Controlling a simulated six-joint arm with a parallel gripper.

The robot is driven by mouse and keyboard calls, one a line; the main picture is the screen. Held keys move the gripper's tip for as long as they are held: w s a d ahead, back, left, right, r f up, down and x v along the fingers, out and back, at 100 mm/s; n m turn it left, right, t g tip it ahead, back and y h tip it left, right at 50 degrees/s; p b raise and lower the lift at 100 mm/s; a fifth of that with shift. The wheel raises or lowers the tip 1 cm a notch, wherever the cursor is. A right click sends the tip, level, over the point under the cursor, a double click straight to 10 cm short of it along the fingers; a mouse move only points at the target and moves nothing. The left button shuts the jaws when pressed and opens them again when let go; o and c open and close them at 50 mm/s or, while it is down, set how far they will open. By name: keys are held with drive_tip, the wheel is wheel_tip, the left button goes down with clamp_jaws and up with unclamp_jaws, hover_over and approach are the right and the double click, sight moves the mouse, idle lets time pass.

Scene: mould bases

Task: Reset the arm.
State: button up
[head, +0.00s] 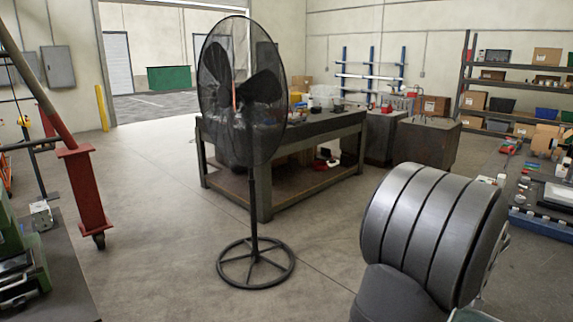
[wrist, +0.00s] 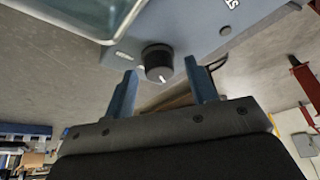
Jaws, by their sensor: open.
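My gripper (wrist: 160,72) shows in the wrist view with its two blue fingers apart and nothing held between them. A black knob (wrist: 157,62) on a blue-grey panel (wrist: 200,32) appears beyond the gap between the fingertips. I cannot tell how far the fingers are from the knob. In the head view a large dark grey ribbed link of my arm fills the lower right. My gripper is not visible in the head view.
A black pedestal fan (head: 254,200) stands mid-floor before a dark workbench (head: 330,128). A red hoist leg (head: 85,190) stands left. Green machinery (head: 30,265) sits on a table at lower left. Shelving (head: 520,65) stands at the back right. Open floor surrounds the fan.

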drive_tip(key=m+h, duration=0.1)
drive_tip(key=m, duration=0.3)
drive_tip(key=shift+a, duration=0.15)
drive_tip(key=shift+a+m+g+h, duration=0.15)
drive_tip(key=shift+m+h, duration=0.25)
drive_tip(key=shift+m, duration=0.45)
drive_tip(key=shift+d+m+g+h, duration=0.15)
drive_tip(key=shift+m+h, duration=0.25)
drive_tip(key=shift+m, duration=0.45)
drive_tip(key=shift+w+a+m+g+h, duration=0.15)
drive_tip(key=shift+m+h, duration=0.2)
drive_tip(key=shift+m, duration=0.55)
drive_tip(key=shift+s+m+g+h, duration=0.15)
drive_tip(key=shift+m+h, duration=0.2)
drive_tip(key=shift+m, duration=0.55)
drive_tip(key=shift+w+m+g+h, duration=0.15)
drive_tip(key=shift+m+g, duration=0.2)
drive_tip(key=shift+m, duration=0.7)
drive_tip(key=shift+w+m+g+h, duration=0.15)
drive_tip(key=shift+m+g, duration=0.2)
drive_tip(key=shift+m, duration=0.7)
drive_tip(key=shift+s, duration=0.15)
